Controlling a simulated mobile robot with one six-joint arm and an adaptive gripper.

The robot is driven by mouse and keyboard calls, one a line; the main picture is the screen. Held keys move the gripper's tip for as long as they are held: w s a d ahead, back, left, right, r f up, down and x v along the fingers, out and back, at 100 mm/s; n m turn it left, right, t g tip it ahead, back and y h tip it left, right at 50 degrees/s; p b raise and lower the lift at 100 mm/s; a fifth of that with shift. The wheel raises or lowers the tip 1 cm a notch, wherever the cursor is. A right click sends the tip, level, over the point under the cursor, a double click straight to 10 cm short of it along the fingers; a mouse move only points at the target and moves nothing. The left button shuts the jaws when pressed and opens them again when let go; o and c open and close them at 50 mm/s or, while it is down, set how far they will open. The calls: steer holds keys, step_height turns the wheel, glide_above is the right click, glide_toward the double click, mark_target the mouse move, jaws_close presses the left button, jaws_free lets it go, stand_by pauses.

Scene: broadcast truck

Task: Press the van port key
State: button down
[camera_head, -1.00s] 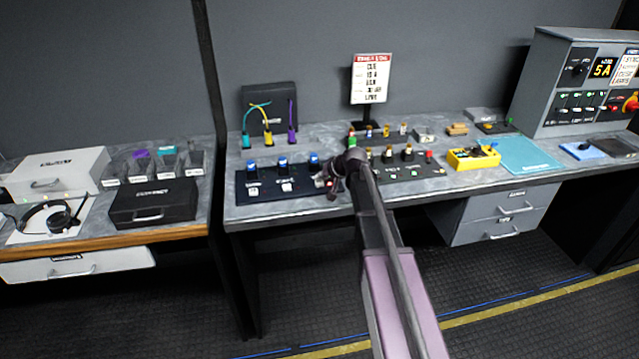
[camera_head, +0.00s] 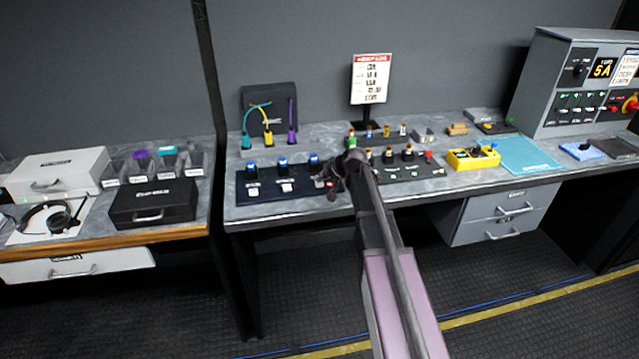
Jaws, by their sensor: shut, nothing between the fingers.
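A dark blue panel (camera_head: 268,191) lies on the left part of the middle desk. It carries blue-topped knobs (camera_head: 283,162) in a row and pale keys (camera_head: 287,186) in front of them. The labels are too small to read, so I cannot tell which key is the van port key. My gripper (camera_head: 333,190) is shut and empty at the panel's right end, beside the rightmost pale key (camera_head: 319,183). A small red spot shows next to it. My gripper and wrist hide part of that end, and I cannot tell whether the fingertips touch anything.
A black panel (camera_head: 408,172) with small knobs and buttons lies just right of my wrist. A yellow box (camera_head: 470,158) and a teal mat (camera_head: 530,154) are farther right. A sign (camera_head: 371,79) and a cable stand (camera_head: 268,108) rise behind.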

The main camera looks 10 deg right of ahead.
steer(key=shift+f, duration=0.2)
steer(key=shift+f+b, duration=0.25)
steer(key=shift+b, duration=0.15)
steer(key=shift+r, duration=0.2)
steer(key=shift+r+p, duration=0.25)
steer(key=shift+p, duration=0.2)
step_height(320, 180, up, 6)
steer(key=p, duration=0.6)
stand_by(0.4)
